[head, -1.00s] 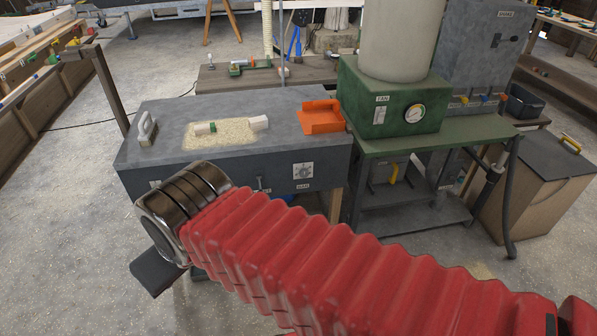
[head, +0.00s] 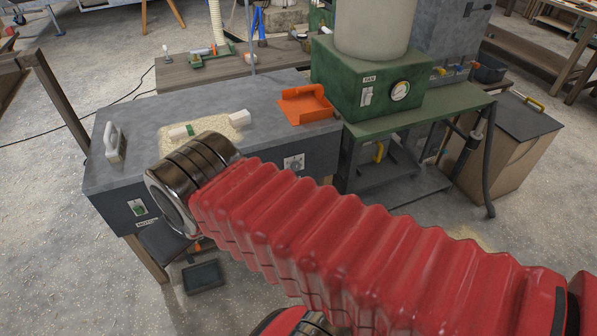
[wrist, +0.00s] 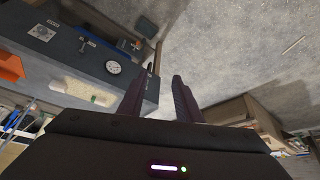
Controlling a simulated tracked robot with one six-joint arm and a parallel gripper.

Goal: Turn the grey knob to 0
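The grey knob (head: 294,163) sits on a pale square plate on the front panel of the grey bench (head: 232,178), near its right end. Its pointer and marks are too small to read. In the wrist view a small pale plate on the bench front, near the orange dustpan, looks like the knob's plate (wrist: 42,32). My gripper (wrist: 165,78) is open and empty, its two dark fingers apart over the floor beside the bench front. It is left of and away from the knob. In the head view my red arm hides the gripper and part of the bench front.
An orange dustpan (head: 306,106), a sawdust patch and a grey handled tool (head: 115,142) lie on the bench. A green fan unit (head: 365,85) stands right. A round white dial (wrist: 113,67) is on the bench front. A dark box (head: 203,277) lies on the floor.

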